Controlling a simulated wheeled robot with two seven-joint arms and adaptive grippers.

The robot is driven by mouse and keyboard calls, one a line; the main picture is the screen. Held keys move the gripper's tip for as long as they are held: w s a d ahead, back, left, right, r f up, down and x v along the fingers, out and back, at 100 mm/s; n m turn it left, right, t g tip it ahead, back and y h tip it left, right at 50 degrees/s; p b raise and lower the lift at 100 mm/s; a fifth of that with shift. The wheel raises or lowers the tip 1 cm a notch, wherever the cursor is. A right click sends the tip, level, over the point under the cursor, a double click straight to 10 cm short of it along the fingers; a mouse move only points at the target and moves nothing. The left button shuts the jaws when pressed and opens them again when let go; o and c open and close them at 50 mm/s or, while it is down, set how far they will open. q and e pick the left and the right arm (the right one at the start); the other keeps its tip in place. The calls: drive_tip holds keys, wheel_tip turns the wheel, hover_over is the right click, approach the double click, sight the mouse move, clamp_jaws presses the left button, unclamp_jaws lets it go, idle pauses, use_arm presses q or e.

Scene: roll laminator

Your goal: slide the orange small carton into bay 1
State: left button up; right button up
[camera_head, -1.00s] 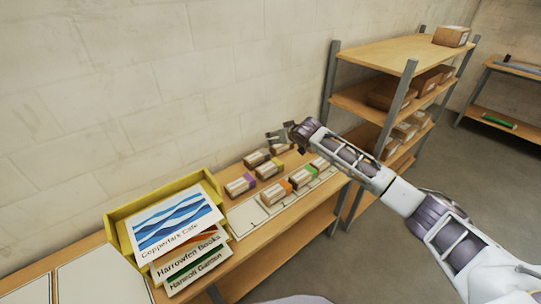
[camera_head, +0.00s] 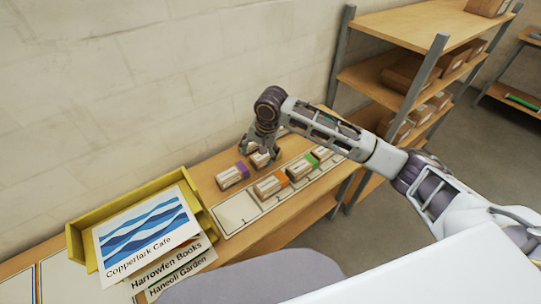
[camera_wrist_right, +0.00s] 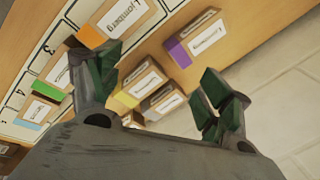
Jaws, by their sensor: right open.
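The orange carton (camera_head: 268,186), a small brown box with a white label and an orange end, lies at the bay strip (camera_head: 236,212) in the head view. It also shows at the top of the right wrist view (camera_wrist_right: 122,20). I cannot tell how far it overlaps the strip. My right gripper (camera_head: 262,151) points down over the cartons behind it, apart from the orange one. In the wrist view its fingers (camera_wrist_right: 160,76) are spread, with a yellow-ended carton (camera_wrist_right: 137,84) showing beyond them. Bay 1's number is not readable. My left gripper is not in view.
A purple-ended carton (camera_head: 232,175) lies left of the gripper. A green-ended carton (camera_head: 301,167) sits along the strip. A yellow bin (camera_head: 77,240) with signs stands at the left. The strip's left end is bare. Shelving (camera_head: 440,45) stands at the right.

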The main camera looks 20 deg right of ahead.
sight(271, 182)
drive_tip(key=shift+s+d+f+m+g+h, duration=0.1)
drive_tip(key=shift+s+d+m+g+h, duration=0.25)
drive_tip(key=shift+s+d+m, duration=0.6)
drive_tip(key=shift+s+d+f+m+g+h, duration=0.2)
drive_tip(key=shift+s+m+g, duration=0.25)
drive_tip(key=shift+m, duration=1)
drive_tip(key=shift+s+d+r+m+g+h, duration=0.1)
drive_tip(key=shift+s+d+m+g+h, duration=0.35)
drive_tip(key=shift+s+m, duration=0.55)
drive_tip(key=shift+w+f, duration=0.2)
drive_tip(key=shift+w, duration=0.1)
drive_tip(key=shift+f, duration=6.75)
drive_tip(key=shift+c, duration=0.4)
drive_tip(key=c, duration=1.1)
